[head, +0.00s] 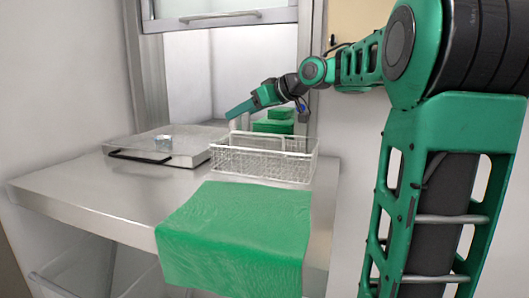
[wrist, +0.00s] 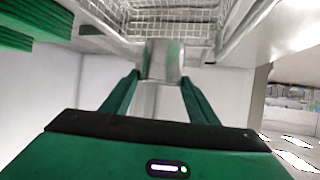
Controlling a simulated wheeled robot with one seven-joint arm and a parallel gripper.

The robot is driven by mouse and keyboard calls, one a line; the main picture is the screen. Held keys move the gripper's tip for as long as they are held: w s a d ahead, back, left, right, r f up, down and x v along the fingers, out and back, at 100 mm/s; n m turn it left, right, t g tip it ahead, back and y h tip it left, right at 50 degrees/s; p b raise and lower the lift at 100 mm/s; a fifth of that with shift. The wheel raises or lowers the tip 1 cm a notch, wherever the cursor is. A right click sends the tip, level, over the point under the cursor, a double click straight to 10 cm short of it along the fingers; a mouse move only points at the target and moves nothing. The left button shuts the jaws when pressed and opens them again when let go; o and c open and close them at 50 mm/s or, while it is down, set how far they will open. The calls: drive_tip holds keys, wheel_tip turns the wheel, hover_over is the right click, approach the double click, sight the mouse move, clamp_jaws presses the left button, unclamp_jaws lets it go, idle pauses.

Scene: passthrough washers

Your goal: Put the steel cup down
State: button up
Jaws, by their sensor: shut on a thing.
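A shiny steel cup (wrist: 163,62) sits between the two fingertips of my gripper (wrist: 158,78) in the wrist view. The fingers are shut on its sides. In the head view my gripper (head: 238,109) is above the far left end of the white wire basket (head: 262,170), in front of the wall opening. I cannot make out the held cup in the head view.
The steel counter (head: 90,190) has bare room at its front left. A green cloth (head: 235,235) hangs over its front edge. Green stacked items (head: 273,126) stand behind the basket, by the opening, under a raised hatch (head: 215,18). The wire basket also fills the top of the wrist view (wrist: 185,22).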

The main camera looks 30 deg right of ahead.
drive_tip(key=shift+s+d+f, duration=0.65)
drive_tip(key=shift+d+f, duration=0.7)
drive_tip(key=shift+f, duration=0.25)
drive_tip(key=shift+s+d+f, duration=0.6)
drive_tip(key=shift+d+f, duration=0.75)
drive_tip(key=shift+f, duration=0.25)
drive_tip(key=shift+s+d+f, duration=0.65)
drive_tip(key=shift+d+f, duration=0.7)
drive_tip(key=shift+f, duration=0.25)
drive_tip(key=shift+f, duration=0.1)
drive_tip(key=o, duration=0.8)
drive_tip(key=v, duration=1.2)
